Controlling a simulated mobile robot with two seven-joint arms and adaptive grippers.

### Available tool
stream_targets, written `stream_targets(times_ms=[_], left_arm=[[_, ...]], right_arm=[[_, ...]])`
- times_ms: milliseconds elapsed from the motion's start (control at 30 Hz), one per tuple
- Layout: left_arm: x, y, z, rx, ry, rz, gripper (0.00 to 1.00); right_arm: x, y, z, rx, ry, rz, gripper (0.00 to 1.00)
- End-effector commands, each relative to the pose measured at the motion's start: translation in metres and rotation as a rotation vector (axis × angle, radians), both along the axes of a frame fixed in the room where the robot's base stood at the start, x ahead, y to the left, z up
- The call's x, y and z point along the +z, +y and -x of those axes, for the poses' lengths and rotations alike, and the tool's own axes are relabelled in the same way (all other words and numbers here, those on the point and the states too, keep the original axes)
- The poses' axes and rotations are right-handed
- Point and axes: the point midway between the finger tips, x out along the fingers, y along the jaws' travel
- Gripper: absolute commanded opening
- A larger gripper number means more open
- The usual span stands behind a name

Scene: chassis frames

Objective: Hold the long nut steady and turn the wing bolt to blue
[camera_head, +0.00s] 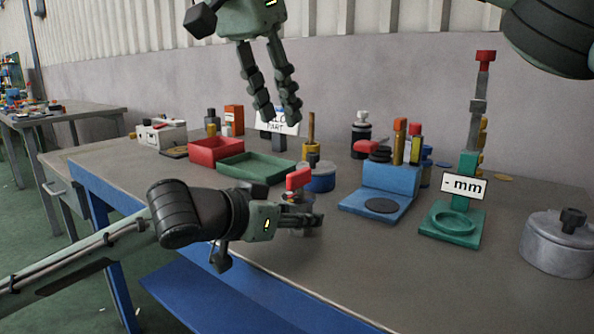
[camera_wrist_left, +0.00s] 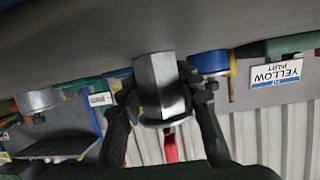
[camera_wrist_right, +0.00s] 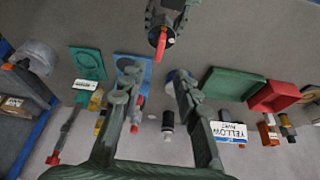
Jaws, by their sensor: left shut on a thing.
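The long nut (camera_wrist_left: 158,82) is a grey metal hex piece. My left gripper (camera_head: 305,215) is shut on it low over the table's near side, with one finger on each side in the left wrist view. The wing bolt (camera_head: 298,180) has a red wing and stands above the left gripper. Its red wing also shows in the right wrist view (camera_wrist_right: 161,45) and partly in the left wrist view (camera_wrist_left: 170,148). My right gripper (camera_head: 279,112) is open and empty, high above the back of the table, with its fingers apart in the right wrist view (camera_wrist_right: 157,78). I see no colour mark on the nut.
Behind the nut stand a blue round pot (camera_head: 320,182), a green tray (camera_head: 255,168) and a red bin (camera_head: 215,150). To the right are a blue stand (camera_head: 390,178), a green gauge stand (camera_head: 440,228) and a grey lidded pot (camera_head: 550,250). The front right tabletop is clear.

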Motion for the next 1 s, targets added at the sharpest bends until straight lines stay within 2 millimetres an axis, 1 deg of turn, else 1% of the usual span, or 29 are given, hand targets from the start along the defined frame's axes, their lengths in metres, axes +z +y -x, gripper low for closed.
stream_targets(times_ms=[167,400,500,700,1000], left_arm=[[0.001,0.0,0.0,-0.001,-0.001,0.001,0.0],[0.001,0.0,0.0,-0.001,-0.001,0.001,0.0],[0.001,0.0,0.0,-0.001,-0.001,0.001,0.0],[0.0,0.0,0.0,0.0,-0.001,0.001,0.0],[0.0,0.0,0.0,0.0,-0.001,0.001,0.0]], right_arm=[[-0.028,-0.009,-0.009,-0.002,0.002,0.003,0.32],[-0.072,-0.021,-0.023,-0.002,0.004,0.0,0.32],[-0.086,-0.024,-0.027,-0.003,0.003,-0.001,0.32],[-0.102,-0.028,-0.033,-0.003,0.002,-0.002,0.32],[-0.105,-0.028,-0.034,-0.003,0.002,-0.003,0.32]])
